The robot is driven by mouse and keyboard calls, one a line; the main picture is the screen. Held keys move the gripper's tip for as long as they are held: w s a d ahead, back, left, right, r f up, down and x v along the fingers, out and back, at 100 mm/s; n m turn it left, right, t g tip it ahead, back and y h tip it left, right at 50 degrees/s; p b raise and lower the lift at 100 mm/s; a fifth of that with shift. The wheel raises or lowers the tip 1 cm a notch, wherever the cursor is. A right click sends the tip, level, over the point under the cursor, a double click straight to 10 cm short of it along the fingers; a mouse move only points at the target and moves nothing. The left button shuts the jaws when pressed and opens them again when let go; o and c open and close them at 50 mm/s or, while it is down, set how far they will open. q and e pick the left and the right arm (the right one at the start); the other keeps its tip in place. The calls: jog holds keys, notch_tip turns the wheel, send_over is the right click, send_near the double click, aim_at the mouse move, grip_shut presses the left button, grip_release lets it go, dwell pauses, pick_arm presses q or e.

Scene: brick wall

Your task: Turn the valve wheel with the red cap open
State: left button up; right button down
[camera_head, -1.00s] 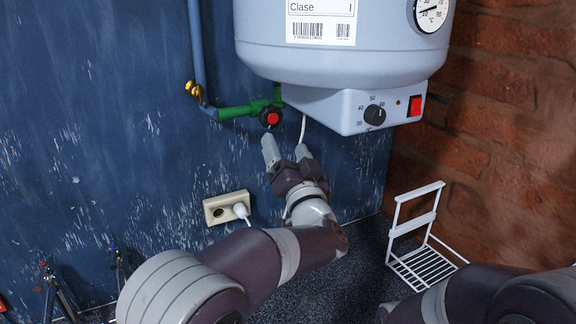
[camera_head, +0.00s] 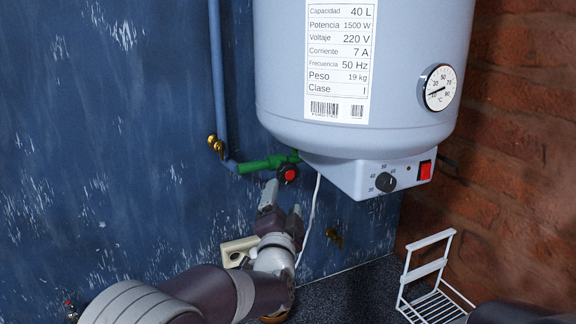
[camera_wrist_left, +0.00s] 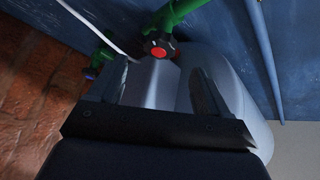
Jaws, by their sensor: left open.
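The valve wheel (camera_head: 287,174) is dark with a red cap and sits on a green pipe fitting under the left side of the water heater. It also shows in the left wrist view (camera_wrist_left: 159,46), beyond the fingertips and between them. My left gripper (camera_head: 281,202) is open and empty, just below the wheel, with its two fingers pointing up at it. In the left wrist view the fingers (camera_wrist_left: 163,85) stand wide apart and do not touch the wheel. My right gripper is out of view; only part of my right arm shows at the bottom right.
The grey-blue water heater (camera_head: 350,110) hangs right above the wheel, its control box (camera_head: 365,178) to the right. A brass valve (camera_head: 216,145) is on the pipe at left. A white cable (camera_head: 309,220) hangs beside my gripper. A white rack (camera_head: 430,275) stands on the floor at right.

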aim_at(285, 176)
pick_arm(q)
jog(key=p+x, duration=0.4)
jog(key=x, duration=0.4)
jog(key=shift+w+a+r, duration=0.1)
jog(key=shift+w+r, duration=0.1)
jog(key=shift+w, duration=0.05)
jog(key=shift+w+r, duration=0.15)
jog(key=shift+w, duration=0.2)
jog(key=shift+w+p, duration=0.3)
jog(key=shift+p, duration=0.1)
jog(key=shift+w+d, duration=0.2)
jog(key=shift+w, duration=0.1)
jog(key=c, duration=1)
